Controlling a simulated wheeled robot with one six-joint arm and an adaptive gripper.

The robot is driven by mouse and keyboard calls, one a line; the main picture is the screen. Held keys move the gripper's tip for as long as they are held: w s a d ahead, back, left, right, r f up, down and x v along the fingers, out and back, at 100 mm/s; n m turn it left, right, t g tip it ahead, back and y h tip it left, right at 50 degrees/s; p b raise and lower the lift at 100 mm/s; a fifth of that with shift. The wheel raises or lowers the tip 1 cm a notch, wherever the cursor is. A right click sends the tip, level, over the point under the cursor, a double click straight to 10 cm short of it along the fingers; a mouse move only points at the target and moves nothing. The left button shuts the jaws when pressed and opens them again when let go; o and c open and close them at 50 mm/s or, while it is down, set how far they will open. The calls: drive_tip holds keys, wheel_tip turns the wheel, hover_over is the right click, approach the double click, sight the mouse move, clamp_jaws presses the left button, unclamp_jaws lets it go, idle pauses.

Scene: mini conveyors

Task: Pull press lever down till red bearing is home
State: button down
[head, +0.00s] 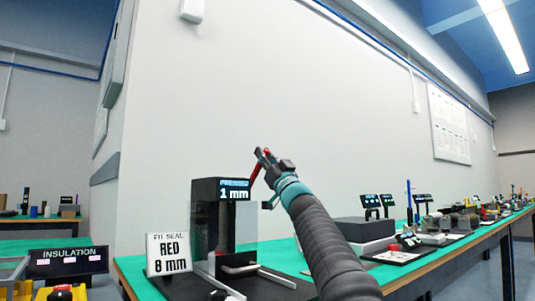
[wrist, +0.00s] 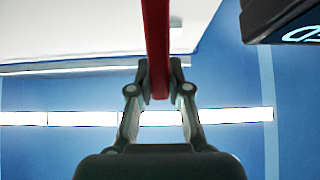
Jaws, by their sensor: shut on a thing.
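The press (head: 207,190) is a dark upright block on the green bench, with a display reading "1 mm". Its red lever (head: 257,166) rises from the head of the press, tilted up and to the right. My gripper (head: 264,155) is shut on the lever near its upper end. In the wrist view the red lever (wrist: 157,45) runs between the two fingertips of my gripper (wrist: 159,92). The red bearing cannot be made out; the lower part of the press is partly behind a clear panel (head: 245,230).
A sign (head: 168,253) reading "FIT SEAL RED 8 mm" stands left of the press. An "INSULATION" panel (head: 68,262) is at the far left. A grey box (head: 363,229) and other equipment stand along the bench to the right.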

drive_tip(key=shift+s+d+f, duration=0.1)
drive_tip(key=shift+s+f, duration=0.1)
drive_tip(key=shift+f, duration=0.05)
idle(0.5)
drive_tip(key=c, duration=1.1)
unclamp_jaws()
drive_tip(key=shift+d, duration=0.1)
drive_tip(key=shift+f+v, duration=0.2)
drive_tip(key=shift+v, duration=5.8)
drive_tip(key=shift+w, duration=0.2)
